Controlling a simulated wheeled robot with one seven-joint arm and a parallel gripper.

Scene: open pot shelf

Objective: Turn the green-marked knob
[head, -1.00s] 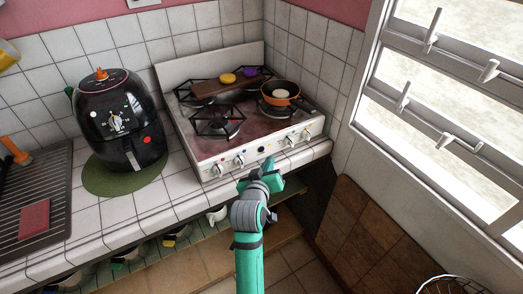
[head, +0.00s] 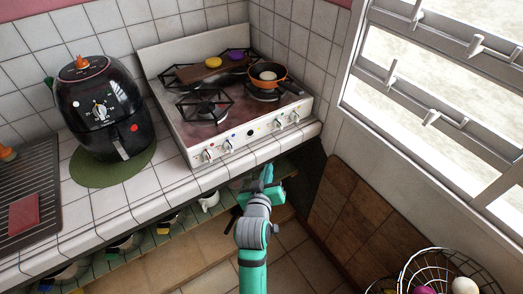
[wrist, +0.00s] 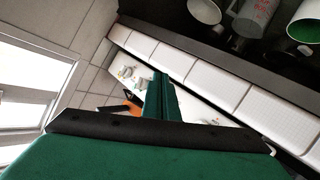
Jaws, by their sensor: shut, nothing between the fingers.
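The white stove (head: 240,141) stands on the tiled counter. Its front panel carries a left pair of knobs, one at the far left (head: 207,156) and one beside it (head: 227,146), and a right pair (head: 280,122). Small coloured marks sit above them; I cannot tell which one is green. My gripper (head: 267,174) is shut and empty, in front of and below the panel's right half, apart from the knobs. In the wrist view, my shut fingers (wrist: 160,98) hide part of the panel; two knobs (wrist: 134,77) show to their left.
An orange pan (head: 267,76) and a brown board (head: 212,69) sit on the stove top. A black air fryer (head: 101,110) stands left on a green mat. The counter edge runs below the stove. A wire basket (head: 440,262) is at lower right, under the window.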

